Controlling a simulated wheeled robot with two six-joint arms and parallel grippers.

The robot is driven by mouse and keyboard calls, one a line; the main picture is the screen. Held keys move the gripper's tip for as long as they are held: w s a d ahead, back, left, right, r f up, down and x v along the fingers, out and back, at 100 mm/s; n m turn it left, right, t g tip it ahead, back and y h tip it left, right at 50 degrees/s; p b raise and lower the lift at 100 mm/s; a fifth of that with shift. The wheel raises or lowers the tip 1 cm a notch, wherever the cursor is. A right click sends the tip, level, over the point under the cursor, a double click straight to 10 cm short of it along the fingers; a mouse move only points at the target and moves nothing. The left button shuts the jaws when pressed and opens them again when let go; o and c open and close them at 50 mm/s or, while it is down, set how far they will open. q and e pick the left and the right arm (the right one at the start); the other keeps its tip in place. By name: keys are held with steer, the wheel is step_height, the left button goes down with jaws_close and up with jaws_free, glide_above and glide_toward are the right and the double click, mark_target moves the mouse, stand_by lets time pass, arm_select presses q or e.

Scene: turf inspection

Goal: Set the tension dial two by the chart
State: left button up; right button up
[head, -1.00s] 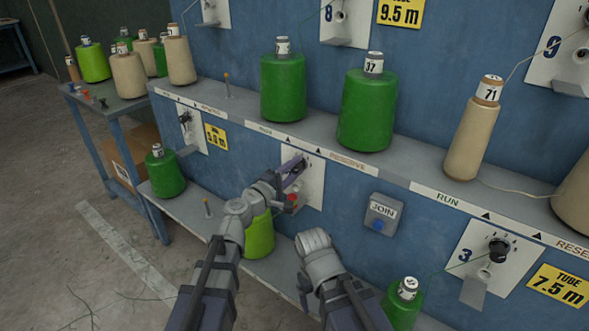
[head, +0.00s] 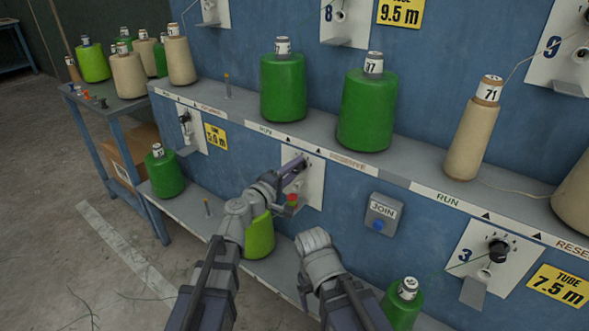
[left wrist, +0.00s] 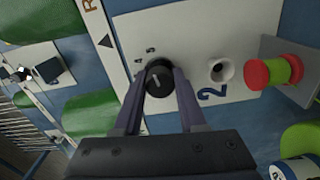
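The tension dial two is a black round knob (left wrist: 158,80) on a white plate marked 2 (left wrist: 205,45), seen in the left wrist view. Small scale numbers stand on the plate beside it, and a pale pointer line shows on its face. My left gripper (left wrist: 160,82) has one finger on each side of the knob and appears closed on it. In the head view my left gripper (head: 293,168) reaches the plate (head: 314,185) and hides the knob. My right arm is folded at the lower middle; its gripper does not show. I see no chart.
A red and green piece (left wrist: 272,71) sits on a bracket close to the plate. A blue-buttoned JOIN box (head: 382,214) is to the right. Dial three (head: 498,250) is further right. Green cones (head: 284,88) stand on the shelf above; a lime cone (head: 260,238) stands below.

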arm_select(q)
steer(key=o, duration=0.4)
steer(key=shift+o, duration=0.2)
steer(key=v, duration=0.7)
steer(key=shift+s+a, duration=0.25)
steer(key=shift+s, duration=0.05)
